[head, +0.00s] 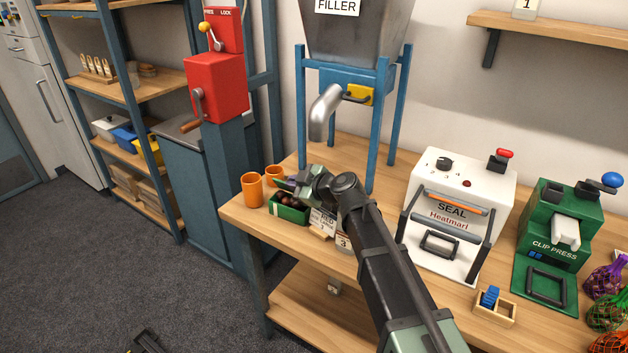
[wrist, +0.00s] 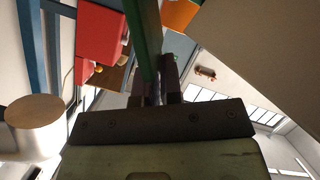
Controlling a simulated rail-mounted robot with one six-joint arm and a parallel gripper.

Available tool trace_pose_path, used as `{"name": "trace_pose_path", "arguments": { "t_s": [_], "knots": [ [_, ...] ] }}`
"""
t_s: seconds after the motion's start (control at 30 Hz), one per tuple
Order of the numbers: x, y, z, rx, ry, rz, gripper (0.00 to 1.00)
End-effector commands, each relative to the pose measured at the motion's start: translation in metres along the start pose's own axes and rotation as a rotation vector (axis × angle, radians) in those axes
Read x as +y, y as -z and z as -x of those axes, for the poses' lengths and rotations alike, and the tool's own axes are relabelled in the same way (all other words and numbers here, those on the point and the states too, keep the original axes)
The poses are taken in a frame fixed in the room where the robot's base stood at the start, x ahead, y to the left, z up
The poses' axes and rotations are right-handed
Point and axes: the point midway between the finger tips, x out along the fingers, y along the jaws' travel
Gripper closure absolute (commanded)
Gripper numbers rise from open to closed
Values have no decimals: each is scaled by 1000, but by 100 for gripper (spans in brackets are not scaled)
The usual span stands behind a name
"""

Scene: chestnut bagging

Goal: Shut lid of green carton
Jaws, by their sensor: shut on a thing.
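The green carton (head: 291,213) sits near the left front edge of the wooden worktop, with brown chestnuts (head: 287,200) showing in its open top. My gripper (head: 288,184) is just above the carton's back side. In the wrist view, my gripper (wrist: 160,88) is shut on a thin green strip, the carton's lid (wrist: 149,42), seen nearly edge-on. The lid is raised, so the carton stands open. My wrist hides part of the carton and most of the lid in the head view.
Two orange cups (head: 252,189) stand just left of the carton. A card sign (head: 322,221) stands to its right. The filler spout (head: 323,112) hangs above and behind. The white sealer (head: 455,215) and green clip press (head: 556,245) are further right.

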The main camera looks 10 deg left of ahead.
Motion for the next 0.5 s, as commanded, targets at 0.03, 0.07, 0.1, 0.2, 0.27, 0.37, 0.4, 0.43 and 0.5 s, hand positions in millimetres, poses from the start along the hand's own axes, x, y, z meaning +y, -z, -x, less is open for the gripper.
{"name": "trace_pose_path", "arguments": {
  "t_s": [0.03,0.07,0.1,0.2,0.27,0.37,0.4,0.43,0.5],
  "knots": [
    [-2,1,-1,1,1,5,100],
    [-3,1,-1,1,1,8,100],
    [-3,2,-2,2,1,9,100],
    [-3,2,-2,2,1,10,100],
    [-3,2,-2,2,1,10,100],
    [-3,2,-2,2,1,9,100],
    [-3,2,-2,2,1,9,100],
    [-3,2,-2,2,1,9,91],
    [-3,2,-2,3,1,9,80]
  ]
}}
